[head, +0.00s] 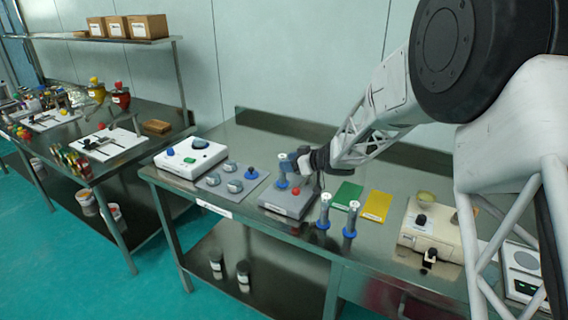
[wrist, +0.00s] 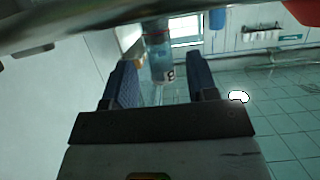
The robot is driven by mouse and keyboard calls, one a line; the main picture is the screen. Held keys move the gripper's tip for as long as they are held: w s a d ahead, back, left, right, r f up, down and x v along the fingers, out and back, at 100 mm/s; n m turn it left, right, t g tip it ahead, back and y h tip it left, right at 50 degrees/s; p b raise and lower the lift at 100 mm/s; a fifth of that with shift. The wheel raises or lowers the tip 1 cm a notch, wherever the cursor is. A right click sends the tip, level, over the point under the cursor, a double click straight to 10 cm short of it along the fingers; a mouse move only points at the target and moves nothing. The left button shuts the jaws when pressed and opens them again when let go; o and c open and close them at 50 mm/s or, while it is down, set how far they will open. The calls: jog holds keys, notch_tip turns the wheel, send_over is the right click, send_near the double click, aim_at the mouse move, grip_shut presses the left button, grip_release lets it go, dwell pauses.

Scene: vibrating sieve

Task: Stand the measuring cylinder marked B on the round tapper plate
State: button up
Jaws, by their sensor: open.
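The measuring cylinder marked B (wrist: 161,60) shows in the wrist view, between or just beyond my open fingertips, with a gap on both sides. Its black letter B faces the camera. In the head view a clear cylinder with a blue foot (head: 282,184) stands upright on top of the grey tapper box (head: 284,207), beside a red knob; its letter is too small to read there. The round plate under it is mostly hidden. My gripper (head: 291,160) is at this cylinder's upper part, open; it also shows in the wrist view (wrist: 160,68).
Two more blue-footed cylinders (head: 324,212) (head: 351,220) stand right of the tapper box. Green (head: 347,195) and yellow (head: 377,205) mats lie behind them. A grey plate with round weights (head: 233,183) is to the left. A beige instrument (head: 430,230) stands at right.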

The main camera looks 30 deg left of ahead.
jog(key=v, duration=0.9)
dwell(0.8)
jog(key=w+d+r+m+t+h, duration=0.1)
jog(key=d+r+m+t+h, duration=0.15)
jog(key=d+r+t, duration=0.5)
jog(key=w+d+r+m+t+h, duration=0.2)
jog(key=d+r+m, duration=0.2)
jog(key=d, duration=0.7)
jog(key=s+d+r+m+t+h, duration=0.1)
jog(key=s+d+r+m+h, duration=0.2)
jog(key=d, duration=0.5)
jog(key=s+d+m+t+h, duration=0.15)
jog(key=s+d+h, duration=0.25)
jog(key=d, duration=0.5)
jog(key=s+d+f+m+g+h, duration=0.1)
jog(key=s+d+m+g+h, duration=0.35)
jog(key=s+d, duration=0.85)
jog(key=s+d+f+m+g+y, duration=0.1)
jog(key=s+f+g, duration=0.1)
jog(key=s, duration=0.9)
jog(key=s+d+f+m+g+y, duration=0.1)
jog(key=s+f+g, duration=0.2)
jog(key=s, duration=0.9)
jog(key=shift+s+d+m, duration=0.25)
jog(key=shift+m, duration=0.1)
